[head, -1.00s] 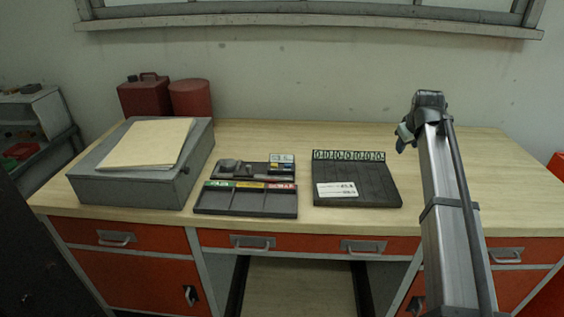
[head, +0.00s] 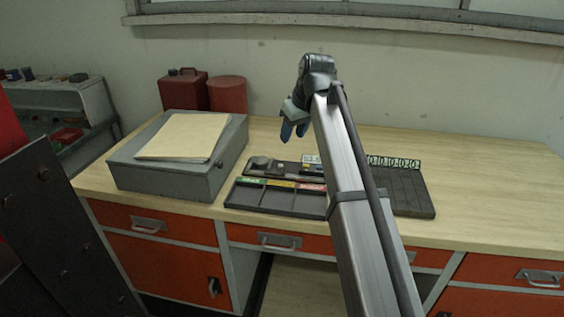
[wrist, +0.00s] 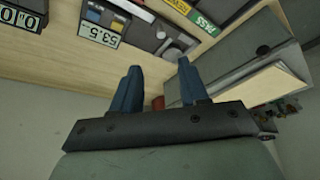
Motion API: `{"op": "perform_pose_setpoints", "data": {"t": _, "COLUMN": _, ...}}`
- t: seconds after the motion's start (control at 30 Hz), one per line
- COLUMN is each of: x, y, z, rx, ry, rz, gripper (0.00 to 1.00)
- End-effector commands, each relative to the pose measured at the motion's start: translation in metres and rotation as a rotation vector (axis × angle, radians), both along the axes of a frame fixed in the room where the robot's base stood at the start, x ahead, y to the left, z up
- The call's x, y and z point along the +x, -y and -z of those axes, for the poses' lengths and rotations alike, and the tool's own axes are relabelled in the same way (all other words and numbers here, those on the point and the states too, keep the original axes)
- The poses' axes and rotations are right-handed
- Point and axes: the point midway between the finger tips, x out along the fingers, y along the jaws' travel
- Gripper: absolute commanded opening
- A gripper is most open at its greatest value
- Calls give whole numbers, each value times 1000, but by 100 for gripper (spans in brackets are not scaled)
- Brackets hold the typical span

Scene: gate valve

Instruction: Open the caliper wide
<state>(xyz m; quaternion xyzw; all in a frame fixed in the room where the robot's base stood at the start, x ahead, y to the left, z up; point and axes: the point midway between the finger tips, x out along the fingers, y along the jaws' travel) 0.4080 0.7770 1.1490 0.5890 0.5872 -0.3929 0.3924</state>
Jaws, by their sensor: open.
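My gripper (head: 293,130) is open and empty, with blue fingers pointing down above the desk, near the dark holder (head: 282,168). In the wrist view the two fingers of my gripper (wrist: 159,70) stand apart with nothing between them. The holder carries a grey rounded part (wrist: 170,47), small blue and yellow pieces (wrist: 95,15) and a card reading 53.5 (wrist: 100,34). I cannot clearly make out which piece is the caliper. My arm hides the right end of the holder in the head view.
A sorting tray (head: 270,198) with green, yellow and red labels lies in front of the holder. A dark board with numbered tags (head: 410,190) lies to the right, partly behind my arm. A grey box (head: 178,178) with a folder stands left. Red cans (head: 227,94) stand behind it.

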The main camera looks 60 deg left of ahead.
Motion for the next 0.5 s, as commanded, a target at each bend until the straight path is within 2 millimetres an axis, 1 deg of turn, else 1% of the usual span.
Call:
{"op": "perform_pose_setpoints", "data": {"t": 0.13, "x": -3, "y": -4, "z": 8, "rx": -3, "ry": -3, "rz": -4, "gripper": 44}}
{"op": "perform_pose_setpoints", "data": {"t": 0.27, "x": -3, "y": -11, "z": 24, "rx": -2, "ry": -2, "rz": -4, "gripper": 44}}
{"op": "perform_pose_setpoints", "data": {"t": 0.5, "x": -2, "y": -27, "z": 64, "rx": -3, "ry": -2, "rz": -3, "gripper": 44}}
